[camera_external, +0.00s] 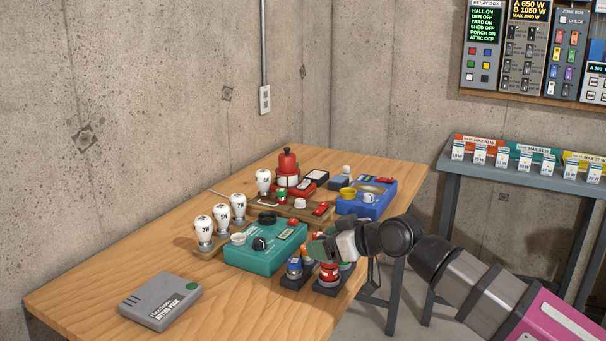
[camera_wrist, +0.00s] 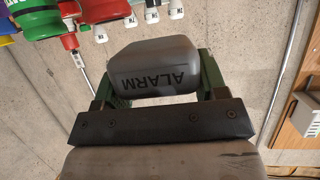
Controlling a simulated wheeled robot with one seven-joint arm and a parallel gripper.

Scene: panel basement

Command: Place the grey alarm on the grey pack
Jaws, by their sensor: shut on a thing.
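The grey alarm (camera_wrist: 155,68) is a rounded grey block with "ALARM" written on it, upside down in the wrist view. My gripper (camera_wrist: 158,92) is shut on it, with a green finger at each side. In the external view my gripper (camera_external: 330,243) is above the right edge of the table, beside the teal box, and largely hides the alarm. The grey pack (camera_external: 161,301) is a flat grey box with "DRYING PACK" lettering and a green dot. It lies at the table's front left, apart from my gripper, with its top bare.
The teal box (camera_external: 265,248) with knobs stands between my gripper and the pack. White bulbs (camera_external: 221,220) stand behind it. Small red and blue parts (camera_external: 328,275) sit below my gripper. A blue box (camera_external: 366,199) is farther back. Bare wood (camera_external: 100,278) surrounds the pack.

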